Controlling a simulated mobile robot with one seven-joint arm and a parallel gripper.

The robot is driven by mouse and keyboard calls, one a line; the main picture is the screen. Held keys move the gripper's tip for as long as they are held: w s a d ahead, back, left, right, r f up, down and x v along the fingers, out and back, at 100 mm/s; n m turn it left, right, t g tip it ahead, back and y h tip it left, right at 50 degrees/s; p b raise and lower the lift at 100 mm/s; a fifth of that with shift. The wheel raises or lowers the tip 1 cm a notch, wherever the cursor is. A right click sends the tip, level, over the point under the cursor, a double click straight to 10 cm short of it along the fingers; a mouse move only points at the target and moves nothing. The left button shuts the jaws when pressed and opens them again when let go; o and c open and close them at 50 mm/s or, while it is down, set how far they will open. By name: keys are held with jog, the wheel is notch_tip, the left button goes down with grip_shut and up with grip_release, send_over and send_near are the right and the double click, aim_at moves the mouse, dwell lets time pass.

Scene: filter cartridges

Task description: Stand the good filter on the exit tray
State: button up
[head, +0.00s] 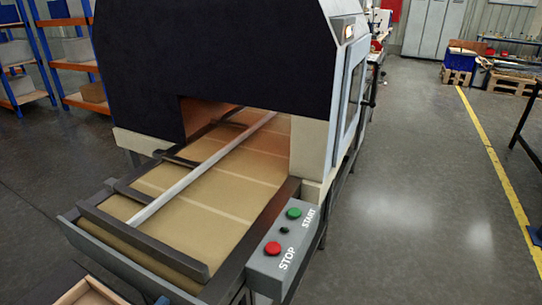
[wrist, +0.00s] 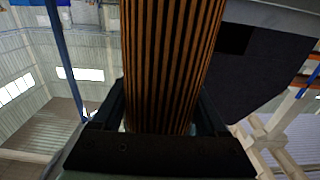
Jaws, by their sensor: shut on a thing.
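A filter (wrist: 170,60) with orange-brown and dark pleats fills the upper middle of the wrist view. My gripper (wrist: 165,108) is shut on it, one dark finger on each side. The filter's far end runs out of the top of the picture. My gripper and the filter do not show in the head view. A shallow tray with a pale wooden rim (head: 103,287) is cut off at the bottom left of the head view. I cannot tell whether it is the exit tray.
A conveyor belt (head: 205,195) with a metal guide rail runs out of a dark-hooded machine (head: 215,60). A control box (head: 285,245) with green START and red STOP buttons is on its right side. Open floor (head: 420,180) lies to the right.

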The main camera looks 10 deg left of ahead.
jog(key=w+d+f+y, duration=0.1)
jog(key=w+d+f, duration=0.2)
jog(key=d+f, duration=0.4)
jog(key=w+d+f, duration=0.4)
jog(key=d+f, duration=0.2)
jog(key=d, duration=0.2)
notch_tip(320, 180, up, 6)
jog(key=s+n+t+y+p, duration=0.1)
jog(key=n+y+p, duration=0.3)
jog(key=p, duration=0.9)
jog(key=shift+s+d+r+y+p, duration=0.2)
jog(key=shift+s+y+p, duration=0.15)
jog(key=shift+s+y, duration=0.3)
